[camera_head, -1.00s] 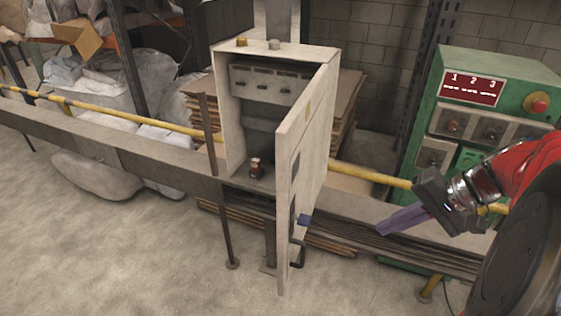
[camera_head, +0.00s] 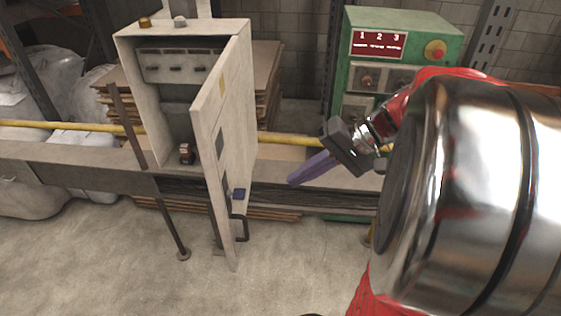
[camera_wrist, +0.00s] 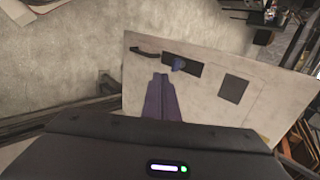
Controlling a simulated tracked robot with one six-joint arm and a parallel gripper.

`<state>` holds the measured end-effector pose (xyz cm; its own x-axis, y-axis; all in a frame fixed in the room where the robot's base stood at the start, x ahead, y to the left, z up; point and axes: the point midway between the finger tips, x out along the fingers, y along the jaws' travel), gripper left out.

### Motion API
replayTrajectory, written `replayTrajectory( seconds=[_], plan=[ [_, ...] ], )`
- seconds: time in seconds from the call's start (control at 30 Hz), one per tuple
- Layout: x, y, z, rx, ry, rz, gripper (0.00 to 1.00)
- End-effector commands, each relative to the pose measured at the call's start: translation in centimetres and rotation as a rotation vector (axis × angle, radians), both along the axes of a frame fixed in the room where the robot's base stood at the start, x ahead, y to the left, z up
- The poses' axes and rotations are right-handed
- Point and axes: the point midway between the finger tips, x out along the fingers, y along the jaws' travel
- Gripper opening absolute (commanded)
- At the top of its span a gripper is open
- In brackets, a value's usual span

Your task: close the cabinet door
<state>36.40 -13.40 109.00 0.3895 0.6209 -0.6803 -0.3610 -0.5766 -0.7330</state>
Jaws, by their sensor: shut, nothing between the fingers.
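The grey cabinet (camera_head: 143,95) stands open in the head view, with a row of switches at the top and a small brown part low inside. Its door (camera_head: 238,110) is hinged on the right and swung out towards me. My gripper (camera_head: 292,181) has purple fingers closed together and empty, to the right of the door with a gap between. In the wrist view, the fingers (camera_wrist: 161,78) overlap the lower part of the door (camera_wrist: 215,92), near the handle (camera_wrist: 146,51) and latch (camera_wrist: 179,64).
A green control box (camera_head: 398,60) with a red button stands behind my arm. A yellow rail (camera_head: 285,138) and a grey beam (camera_head: 60,155) run across behind the door. Floor in front is clear (camera_head: 120,270).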

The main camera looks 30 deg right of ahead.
Motion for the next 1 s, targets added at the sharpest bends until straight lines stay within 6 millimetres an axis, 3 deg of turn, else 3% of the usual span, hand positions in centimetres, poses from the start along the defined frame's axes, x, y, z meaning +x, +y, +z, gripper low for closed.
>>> replayTrajectory(
  seconds=[0.5, 0.8, 1.0],
  plan=[
    [3.1, 5.1, -5.4, 0.001, 0.002, 0.004, 0.00],
    [4.7, 7.6, -5.2, 0.000, 0.000, 0.004, 0.00],
    [5.1, 8.2, -5.2, 0.000, 0.001, 0.002, 0.00]
  ],
)
